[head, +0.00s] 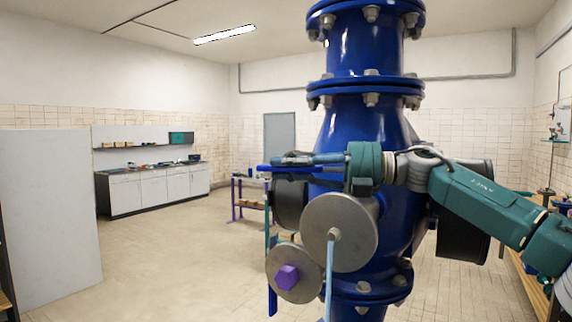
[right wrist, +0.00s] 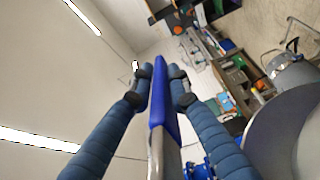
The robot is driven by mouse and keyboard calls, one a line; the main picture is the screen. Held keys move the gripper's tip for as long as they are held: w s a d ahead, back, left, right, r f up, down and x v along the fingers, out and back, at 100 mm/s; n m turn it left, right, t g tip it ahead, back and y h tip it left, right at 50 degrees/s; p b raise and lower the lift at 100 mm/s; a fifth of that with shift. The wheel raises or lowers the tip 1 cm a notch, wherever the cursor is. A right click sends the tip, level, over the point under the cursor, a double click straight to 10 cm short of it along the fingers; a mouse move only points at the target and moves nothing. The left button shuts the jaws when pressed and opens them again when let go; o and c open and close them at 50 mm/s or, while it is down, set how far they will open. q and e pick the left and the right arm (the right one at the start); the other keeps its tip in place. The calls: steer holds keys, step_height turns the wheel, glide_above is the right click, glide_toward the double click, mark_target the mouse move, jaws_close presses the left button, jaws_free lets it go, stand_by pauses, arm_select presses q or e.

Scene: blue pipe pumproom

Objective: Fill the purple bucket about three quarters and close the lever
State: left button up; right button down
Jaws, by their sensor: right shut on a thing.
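My right gripper (head: 290,160) reaches in from the right in front of the large blue pipe. It is shut on a blue lever (head: 262,168), which lies roughly level in the head view. In the right wrist view, the two padded fingers of the right gripper (right wrist: 160,88) press on both sides of the blue lever (right wrist: 157,107). A light blue vertical strip (head: 329,280) hangs below the upper grey disc; I cannot tell whether it is water or a bar. I cannot make out the purple bucket or its fill level. My left gripper is not in view.
The blue pipe (head: 362,130) with bolted flanges fills the middle. A grey disc (head: 350,255) and a lower one with a purple block (head: 287,278) stick out from it. A purple-legged table (head: 236,196) and white cabinets (head: 150,192) stand behind.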

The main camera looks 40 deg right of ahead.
steer(key=shift+s+a+r+n+g+y+p, duration=0.25)
steer(key=shift+s+a+n+g+y+p, duration=0.3)
steer(key=shift+y+p, duration=0.35)
steer(key=shift+s+a+f+n+g, duration=0.15)
steer(key=shift+a+f+n+g, duration=0.1)
steer(key=shift+n+g, duration=0.15)
steer(key=c, duration=1.6)
jaws_free()
steer(key=shift+c, duration=0.2)
steer(key=shift+d, duration=0.1)
steer(key=v, duration=0.7)
steer(key=shift+s+d, duration=0.2)
steer(key=shift+s, duration=0.05)
steer(key=shift+f, duration=0.15)
